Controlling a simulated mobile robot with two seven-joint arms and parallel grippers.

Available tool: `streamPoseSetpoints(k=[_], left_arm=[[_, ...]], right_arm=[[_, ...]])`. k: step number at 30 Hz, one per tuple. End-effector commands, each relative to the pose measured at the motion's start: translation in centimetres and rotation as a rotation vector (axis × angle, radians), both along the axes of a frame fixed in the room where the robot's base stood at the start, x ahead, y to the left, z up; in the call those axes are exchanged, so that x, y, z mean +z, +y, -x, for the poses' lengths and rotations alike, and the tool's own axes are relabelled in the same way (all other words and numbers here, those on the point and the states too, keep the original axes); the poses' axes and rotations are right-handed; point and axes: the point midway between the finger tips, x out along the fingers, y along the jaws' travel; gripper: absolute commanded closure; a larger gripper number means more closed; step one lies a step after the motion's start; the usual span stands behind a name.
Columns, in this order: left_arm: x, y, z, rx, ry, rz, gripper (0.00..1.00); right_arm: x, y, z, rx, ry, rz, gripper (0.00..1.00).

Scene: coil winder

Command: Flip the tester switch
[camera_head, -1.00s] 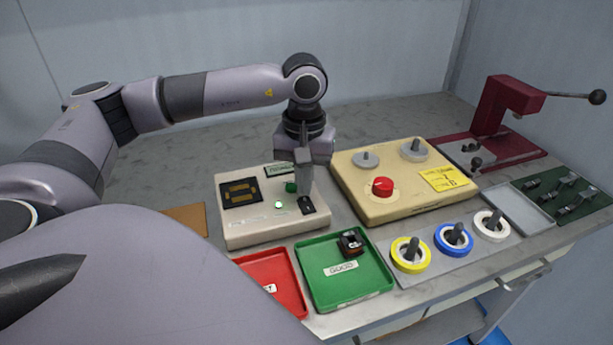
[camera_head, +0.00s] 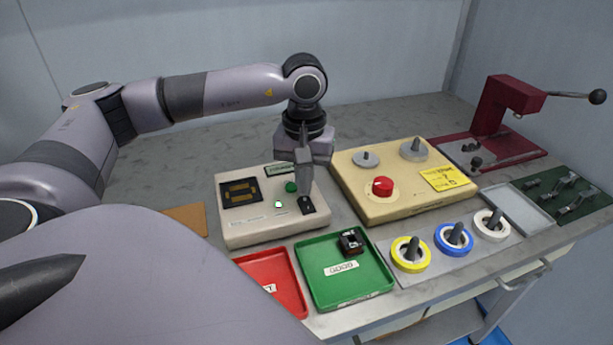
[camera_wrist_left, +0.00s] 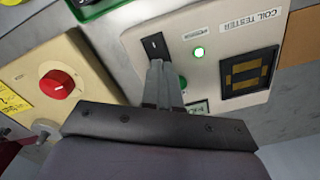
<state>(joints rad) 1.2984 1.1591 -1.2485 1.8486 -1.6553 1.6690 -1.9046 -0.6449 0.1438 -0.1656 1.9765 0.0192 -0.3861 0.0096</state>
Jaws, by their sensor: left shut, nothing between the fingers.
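The coil tester (camera_head: 250,228) is a cream box at the middle left of the bench. Its switch is on a small black plate (camera_head: 307,205) near its front right corner, which also shows in the left wrist view (camera_wrist_left: 154,44). A lit green lamp (camera_wrist_left: 199,52) is beside the plate. My left gripper (camera_head: 306,194) points down with its fingers shut and empty, the tips at the plate. In the left wrist view the fingertips (camera_wrist_left: 156,64) cover part of the plate, and I cannot tell if they touch the switch. My right gripper is not in view.
A cream winder box (camera_head: 405,205) with a red knob (camera_head: 382,187) stands close right. A green tray (camera_head: 318,282) with a small coil (camera_head: 351,242) and a red tray (camera_head: 283,293) lie in front. Wire spools (camera_head: 410,254) stand front right, a red press (camera_head: 497,125) behind.

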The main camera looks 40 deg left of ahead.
Motion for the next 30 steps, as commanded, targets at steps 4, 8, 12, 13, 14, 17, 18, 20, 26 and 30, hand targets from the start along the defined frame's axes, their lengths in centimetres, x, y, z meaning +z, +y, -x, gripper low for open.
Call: streamPoseSetpoints(k=[4,8,12,13,14,17,18,20,26,30], left_arm=[[-0.3,0.0,0.0,0.000,0.000,0.000,1.00],[-0.5,0.0,0.0,0.000,0.000,0.000,1.00],[-0.7,0.0,0.0,0.000,0.000,0.000,1.00],[-0.8,0.0,0.0,0.000,0.000,0.000,1.00],[-0.8,0.0,0.0,0.000,0.000,0.000,1.00],[-1.0,0.0,0.0,0.000,0.000,0.000,1.00],[-1.0,0.0,0.0,0.000,0.000,0.000,1.00],[-1.1,0.0,0.0,0.000,0.000,0.000,1.00],[-1.4,0.0,0.0,0.000,0.000,0.000,1.00],[-1.6,0.0,0.0,0.000,0.000,0.000,1.00]], right_arm=[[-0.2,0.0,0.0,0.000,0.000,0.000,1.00],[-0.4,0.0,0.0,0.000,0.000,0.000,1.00],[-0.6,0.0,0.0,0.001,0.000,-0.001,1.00],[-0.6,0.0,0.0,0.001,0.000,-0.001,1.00],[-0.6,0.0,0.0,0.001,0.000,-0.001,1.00],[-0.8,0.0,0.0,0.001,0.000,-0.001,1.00],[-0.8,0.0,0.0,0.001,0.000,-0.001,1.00],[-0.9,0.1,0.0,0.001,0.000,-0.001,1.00],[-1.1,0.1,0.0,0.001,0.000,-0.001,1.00],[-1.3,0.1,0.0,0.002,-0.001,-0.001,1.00]])
